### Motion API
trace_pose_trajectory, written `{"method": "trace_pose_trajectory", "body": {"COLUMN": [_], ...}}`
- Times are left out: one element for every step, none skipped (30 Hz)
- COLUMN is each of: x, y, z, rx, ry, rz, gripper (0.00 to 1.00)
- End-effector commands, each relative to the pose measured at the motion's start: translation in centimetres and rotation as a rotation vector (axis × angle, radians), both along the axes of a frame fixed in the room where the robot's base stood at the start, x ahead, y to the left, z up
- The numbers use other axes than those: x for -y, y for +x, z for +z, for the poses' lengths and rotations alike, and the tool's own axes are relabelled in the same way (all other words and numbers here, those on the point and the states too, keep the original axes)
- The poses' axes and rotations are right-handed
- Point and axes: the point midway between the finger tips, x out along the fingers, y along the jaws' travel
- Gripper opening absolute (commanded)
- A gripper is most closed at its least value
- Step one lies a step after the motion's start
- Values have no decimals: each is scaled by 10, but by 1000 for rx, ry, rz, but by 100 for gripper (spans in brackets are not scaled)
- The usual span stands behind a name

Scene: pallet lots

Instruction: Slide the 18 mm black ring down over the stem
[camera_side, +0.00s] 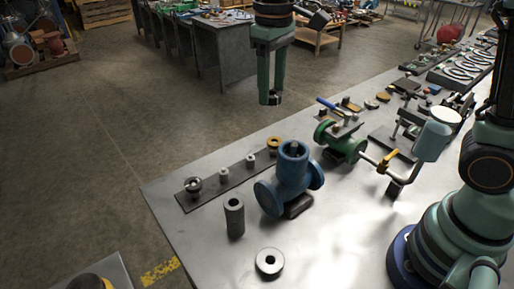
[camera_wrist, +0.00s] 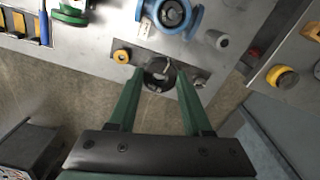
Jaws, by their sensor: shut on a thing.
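My gripper (camera_side: 271,99) is high above the bench, shut on a small black ring (camera_side: 275,99). In the wrist view the black ring (camera_wrist: 159,75) sits between the two green fingertips (camera_wrist: 158,78), with the strip below showing through its opening. The blue valve body (camera_side: 291,178) stands upright on the bench, below and slightly right of my gripper in the side view. A short dark stem (camera_side: 295,147) shows at its top. In the wrist view the blue valve (camera_wrist: 172,14) is at the top edge, partly cut off. The ring is well apart from the stem.
A dark strip (camera_side: 236,176) with several small posts and a brass ring (camera_side: 273,143) lies left of the valve. A grey sleeve (camera_side: 234,216) and a flat metal ring (camera_side: 269,262) stand in front.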

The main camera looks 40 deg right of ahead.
Motion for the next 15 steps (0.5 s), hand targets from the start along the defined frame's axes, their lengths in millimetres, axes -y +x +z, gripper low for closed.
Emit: {"method": "trace_pose_trajectory", "body": {"x": [0, 0, 0, 0, 0, 1, 1, 1, 1, 2, 2, 2, 2, 2, 3], "y": [-6, -10, -14, -17, -21, -25, -29, -32, -37, -40, -43, -47, -50, -53, -56], "z": [1, 1, 1, 0, 0, 0, 0, -1, -1, -2, -2, -3, -3, -3, -4], "rx": [1, 1, 2, 2, 2, 2, 2, 1, 1, 0, 1, 0, 1, 0, 0], "ry": [0, 0, 1, 1, 1, 1, 1, 1, 1, 1, 1, 1, 2, 1, 2], "rz": [88, 146, 222, 280, 338, 414, 472, 529, 605, 661, 716, 786, 836, 884, 942], "gripper": [0, 0, 0, 0, 0, 0, 0, 0, 0, 0, 0, 0, 0, 0, 0]}}
